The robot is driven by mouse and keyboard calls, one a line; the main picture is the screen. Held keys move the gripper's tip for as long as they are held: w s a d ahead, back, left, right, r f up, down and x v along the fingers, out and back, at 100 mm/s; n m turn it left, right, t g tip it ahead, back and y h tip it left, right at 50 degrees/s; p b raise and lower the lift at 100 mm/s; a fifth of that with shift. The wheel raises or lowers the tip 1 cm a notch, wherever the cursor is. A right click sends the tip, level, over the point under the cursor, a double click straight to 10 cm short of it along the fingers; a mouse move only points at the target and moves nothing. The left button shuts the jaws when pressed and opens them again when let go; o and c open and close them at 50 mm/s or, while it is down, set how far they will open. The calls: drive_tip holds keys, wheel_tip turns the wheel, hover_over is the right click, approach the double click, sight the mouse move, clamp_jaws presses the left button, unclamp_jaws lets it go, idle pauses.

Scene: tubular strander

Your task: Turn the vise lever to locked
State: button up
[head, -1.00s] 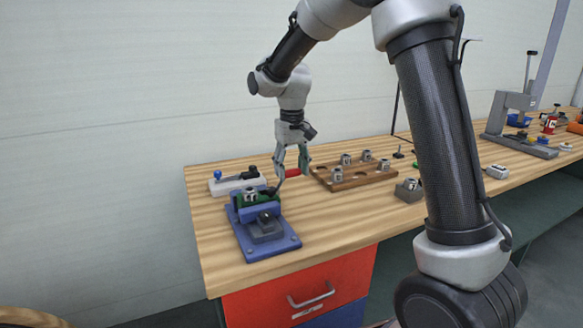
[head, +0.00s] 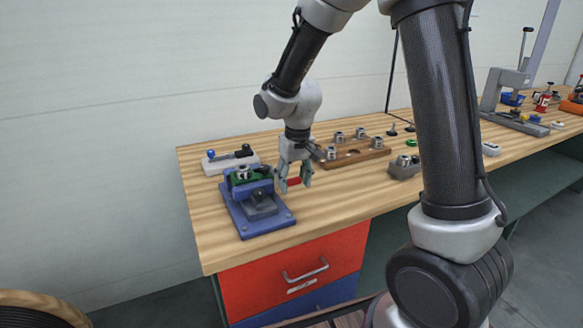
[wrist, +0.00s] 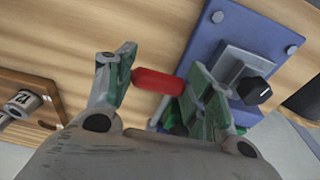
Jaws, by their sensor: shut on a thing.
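The blue vise (head: 258,212) stands near the left end of the wooden bench, with a green part (head: 240,178) in its jaws. Its lever has a red handle (head: 294,181), which points out to the right of the vise. My gripper (head: 294,180) is beside the vise, low over the bench, with its fingers at the two ends of the red handle. In the wrist view the red handle (wrist: 158,81) lies lengthwise between the fingers, and my gripper is shut on it. The lever's joint at the vise is hidden behind the right finger.
A grey fixture with a blue knob (head: 211,154) sits behind the vise. A wooden rack (head: 355,152) with several metal parts stands to the right, with a grey block (head: 404,167) beyond it. Bare bench top (head: 335,195) lies in front of the rack.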

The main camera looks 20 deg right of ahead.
drive_tip(key=shift+s+d+f, duration=0.1)
drive_tip(key=shift+s+f, duration=0.15)
drive_tip(key=shift+f, duration=0.5)
drive_tip(key=shift+s+f, duration=0.25)
drive_tip(key=shift+f, duration=0.45)
drive_tip(key=o, duration=1.4)
drive_tip(key=shift+w, duration=0.1)
drive_tip(key=shift+o, duration=0.2)
drive_tip(key=shift+w, duration=0.1)
drive_tip(key=shift+r, duration=0.2)
wheel_tip(320, 180, up, 8)
drive_tip(key=s, duration=0.1)
drive_tip(key=shift+f, duration=0.2)
drive_tip(key=shift+s, duration=0.1)
